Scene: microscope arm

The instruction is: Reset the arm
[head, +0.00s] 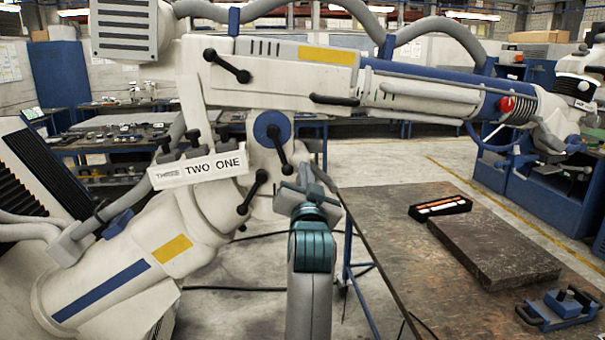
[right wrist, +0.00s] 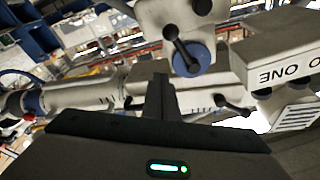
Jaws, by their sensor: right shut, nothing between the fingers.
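The white microscope arm (head: 285,75) spans the head view, with its upper beam reaching right. A sign (head: 200,168) on it reads THREE, TWO, ONE. It carries black levers: an upper one (head: 227,66), one on a blue hub (head: 277,140), and a lower one (head: 252,192). My right gripper (head: 303,180) is shut and empty, just right of the lower end of the blue-hub lever; contact cannot be told. In the right wrist view, the shut fingers (right wrist: 160,88) point toward the arm, with the blue-hub lever (right wrist: 182,45) above right. My left gripper is not in view.
Cables hang below the microscope arm. Cluttered benches stand behind.

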